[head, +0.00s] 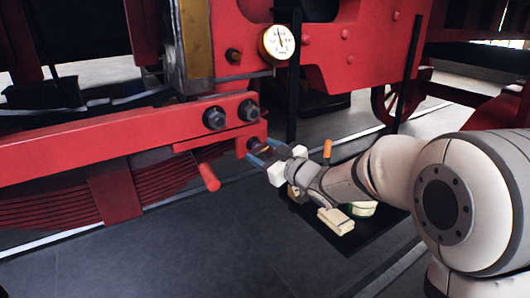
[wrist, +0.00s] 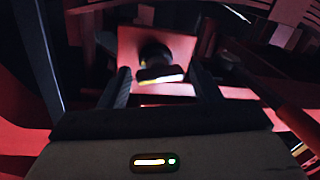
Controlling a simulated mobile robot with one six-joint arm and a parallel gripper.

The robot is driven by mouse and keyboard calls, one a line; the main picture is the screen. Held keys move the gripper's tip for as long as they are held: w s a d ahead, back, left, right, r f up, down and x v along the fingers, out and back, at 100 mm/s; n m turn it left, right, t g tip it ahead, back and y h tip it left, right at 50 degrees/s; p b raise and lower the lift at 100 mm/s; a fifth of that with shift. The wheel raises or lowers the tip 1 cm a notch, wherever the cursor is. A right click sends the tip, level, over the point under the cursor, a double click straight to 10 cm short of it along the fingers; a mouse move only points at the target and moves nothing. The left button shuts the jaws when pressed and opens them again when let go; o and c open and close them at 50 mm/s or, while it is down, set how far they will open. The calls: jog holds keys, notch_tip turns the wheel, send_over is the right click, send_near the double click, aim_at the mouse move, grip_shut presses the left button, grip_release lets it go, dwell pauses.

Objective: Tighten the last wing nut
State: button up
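My gripper (head: 259,152) reaches left to a red bracket below two large dark hex bolts. In the wrist view its two dark fingers stand apart, and my gripper (wrist: 162,80) is open. A dark round fitting with a bright yellowish bar (wrist: 163,77) shows between the fingers, against a red plate (wrist: 128,45). It looks like the wing nut, but its shape is unclear in the dim light. I see a gap between each finger and the fitting. In the head view the gripper mostly hides that fitting.
A red lever (head: 207,176) hangs left of my gripper. Hex bolts (head: 214,118) and a round gauge (head: 278,43) are above. A dark mat (head: 350,243) on the floor below my arm holds a green-and-white tin (head: 363,209). The floor at front left is clear.

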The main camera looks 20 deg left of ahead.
jog(key=c, duration=0.7)
jog(key=shift+m, duration=1.7)
jog(key=o, duration=1)
jog(key=v, duration=0.4)
jog(key=b+v, duration=0.1)
jog(key=v, duration=0.3)
jog(key=shift+a+f, duration=0.1)
jog(key=shift+f, duration=0.1)
